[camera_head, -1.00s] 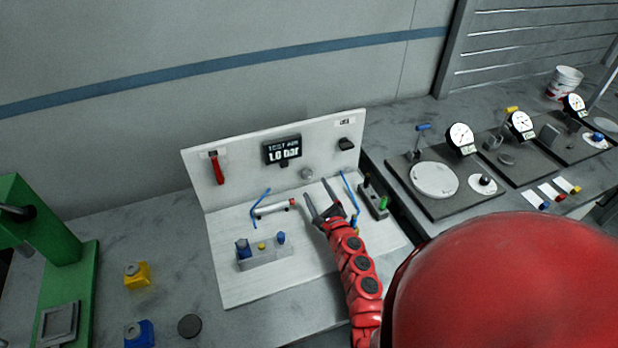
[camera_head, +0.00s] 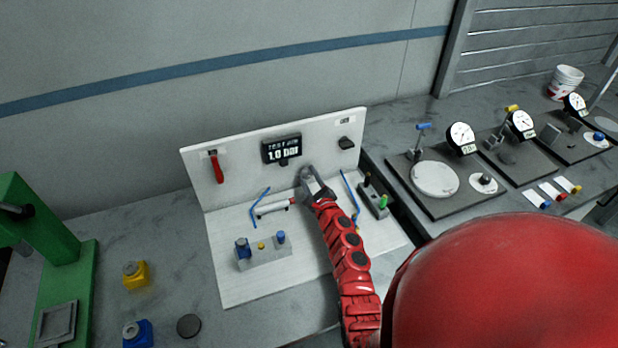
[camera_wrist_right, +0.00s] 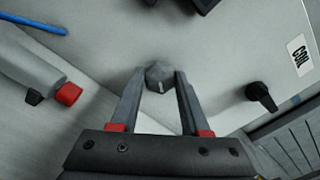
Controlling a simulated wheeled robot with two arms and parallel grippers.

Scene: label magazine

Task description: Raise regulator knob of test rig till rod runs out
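The test rig (camera_head: 240,280) is a white panel and base plate on the bench. Its display (camera_head: 282,149) reads 1.0 bar. The grey faceted regulator knob (camera_wrist_right: 160,76) is on the upright panel below the display. My right gripper (camera_head: 308,178) is at the knob and partly hides it in the head view. In the right wrist view its fingertips (camera_wrist_right: 160,80) stand open on either side of the knob, with narrow gaps. The cylinder (camera_head: 272,208) lies left of the gripper; its red end (camera_wrist_right: 68,93) shows, with no long rod visible. My left gripper is not in view.
A red lever (camera_head: 217,169) and a black knob (camera_head: 346,143) are on the panel. Blue tubes flank the cylinder. A valve block (camera_head: 264,254) stands in front. Gauge stands (camera_head: 436,180) are at right, a green press (camera_head: 50,240) at left.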

